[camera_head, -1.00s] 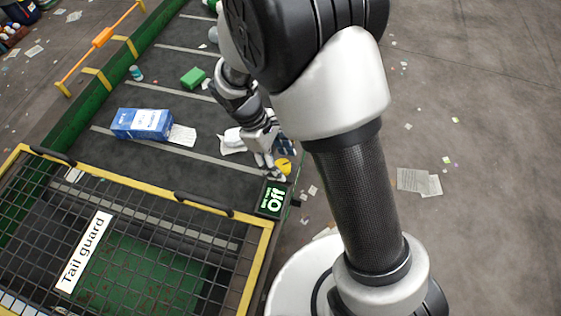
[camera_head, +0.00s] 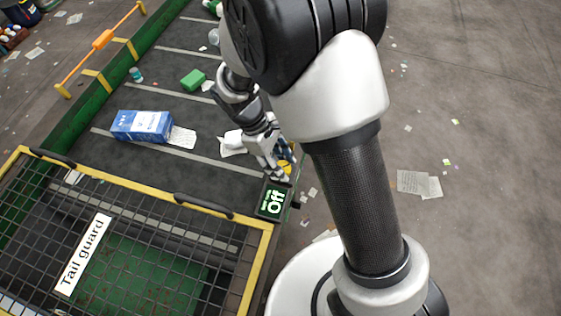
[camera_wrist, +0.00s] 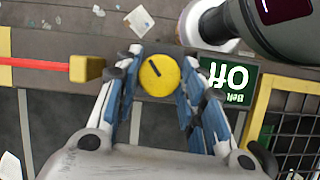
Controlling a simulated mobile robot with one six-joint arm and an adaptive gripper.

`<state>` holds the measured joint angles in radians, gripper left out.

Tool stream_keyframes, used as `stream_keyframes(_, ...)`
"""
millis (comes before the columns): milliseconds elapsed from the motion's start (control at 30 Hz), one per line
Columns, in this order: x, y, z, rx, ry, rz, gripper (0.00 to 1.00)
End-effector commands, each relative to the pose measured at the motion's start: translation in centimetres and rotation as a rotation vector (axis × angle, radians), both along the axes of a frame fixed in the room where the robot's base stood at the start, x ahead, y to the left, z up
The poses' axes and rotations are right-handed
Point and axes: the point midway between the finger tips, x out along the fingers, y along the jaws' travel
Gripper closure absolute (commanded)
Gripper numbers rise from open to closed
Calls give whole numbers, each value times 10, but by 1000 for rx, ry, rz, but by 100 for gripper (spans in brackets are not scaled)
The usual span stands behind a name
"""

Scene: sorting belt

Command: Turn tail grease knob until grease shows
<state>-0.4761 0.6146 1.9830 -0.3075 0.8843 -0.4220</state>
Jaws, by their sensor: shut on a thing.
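The round yellow knob (camera_wrist: 160,75) with a black pointer line sits at the belt's side edge. Its pointer leans up and to the left in the wrist view. My gripper (camera_wrist: 159,67) has one blue-padded finger on each side of the knob and is shut on it. In the head view my gripper (camera_head: 281,171) covers most of the knob, and only a bit of yellow (camera_head: 286,168) shows. I see no grease around the knob in either view.
A dark box with a green display (camera_head: 273,200) reading "Off" stands next to the knob. The yellow-framed mesh tail guard (camera_head: 217,225) covers the belt end.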

Motion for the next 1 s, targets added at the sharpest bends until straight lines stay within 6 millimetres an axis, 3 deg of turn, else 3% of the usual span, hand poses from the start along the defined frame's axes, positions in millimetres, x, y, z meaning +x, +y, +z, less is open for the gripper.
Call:
stream_keyframes(367, 0, -1, 1, -1, 1, -61, 87)
stream_keyframes(1000, 3, -2, 1, -1, 1, -493, 87)
